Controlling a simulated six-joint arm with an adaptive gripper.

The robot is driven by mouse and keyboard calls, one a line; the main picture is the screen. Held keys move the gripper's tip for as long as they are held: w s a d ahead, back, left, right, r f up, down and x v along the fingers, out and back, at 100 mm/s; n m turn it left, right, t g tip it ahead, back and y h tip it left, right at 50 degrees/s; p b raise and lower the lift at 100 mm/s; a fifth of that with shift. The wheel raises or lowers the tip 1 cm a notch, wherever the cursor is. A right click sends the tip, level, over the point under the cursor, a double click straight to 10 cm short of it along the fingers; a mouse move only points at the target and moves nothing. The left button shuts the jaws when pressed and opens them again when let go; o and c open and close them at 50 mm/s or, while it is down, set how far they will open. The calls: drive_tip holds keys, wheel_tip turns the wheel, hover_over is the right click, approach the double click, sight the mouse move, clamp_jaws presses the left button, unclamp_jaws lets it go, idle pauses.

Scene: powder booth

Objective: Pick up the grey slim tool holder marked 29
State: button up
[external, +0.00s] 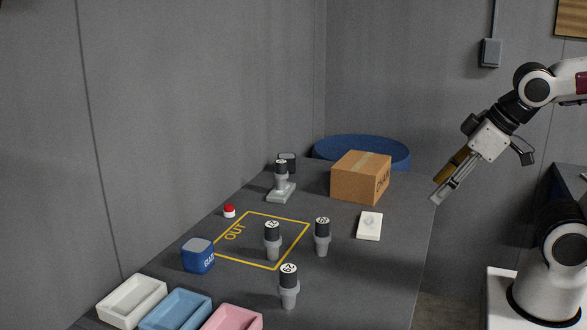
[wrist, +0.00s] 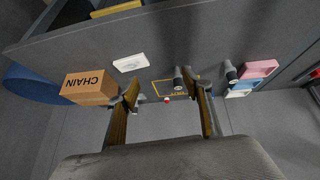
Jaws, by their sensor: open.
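The labels are small and turned; the nearest may read 29, but I cannot be sure. My gripper (external: 442,186) is open and empty, high beyond the table's right edge, well apart from the holders. In the wrist view its fingers (wrist: 162,84) are spread, with one holder (wrist: 230,71) to their right.
White (external: 131,300), blue (external: 174,311) and pink (external: 232,318) trays line the near end.

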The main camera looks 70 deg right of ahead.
drive_tip(key=w+d+n+t+h, duration=0.1)
drive_tip(key=w+d+n+t, duration=0.15)
drive_tip(key=w, duration=1.05)
drive_tip(key=w+a+f+n+y, duration=0.1)
drive_tip(key=w+a, duration=0.1)
drive_tip(key=w, duration=0.2)
drive_tip(key=w+a+f+n+t+y, duration=0.1)
drive_tip(key=w+f+n, duration=0.1)
drive_tip(key=w, duration=0.2)
drive_tip(key=w+a+f+n+t+y, duration=0.1)
drive_tip(key=w+a+f+y, duration=0.1)
drive_tip(key=w, duration=0.2)
drive_tip(key=shift+a+n, duration=0.25)
drive_tip(key=shift+a, duration=0.1)
drive_tip(key=a+f+n+g+y, duration=0.1)
drive_tip(key=a+f+y, duration=0.1)
drive_tip(key=a+y, duration=0.1)
drive_tip(key=s+a+f+n+g+y, duration=0.1)
drive_tip(key=a+f+y, duration=0.1)
drive_tip(key=a, duration=0.3)
drive_tip(key=s+a+f+n+g+y, duration=0.1)
drive_tip(key=a+f+n+y, duration=0.1)
drive_tip(key=a+f+y, duration=0.1)
drive_tip(key=shift+s+a+f+y, duration=0.25)
drive_tip(key=shift+a+f+y, duration=0.05)
drive_tip(key=shift+a+f, duration=0.45)
drive_tip(key=shift+s+a+f+g+y, duration=0.1)
drive_tip(key=shift+s+a+g+y, duration=0.15)
drive_tip(key=shift+g+y, duration=0.15)
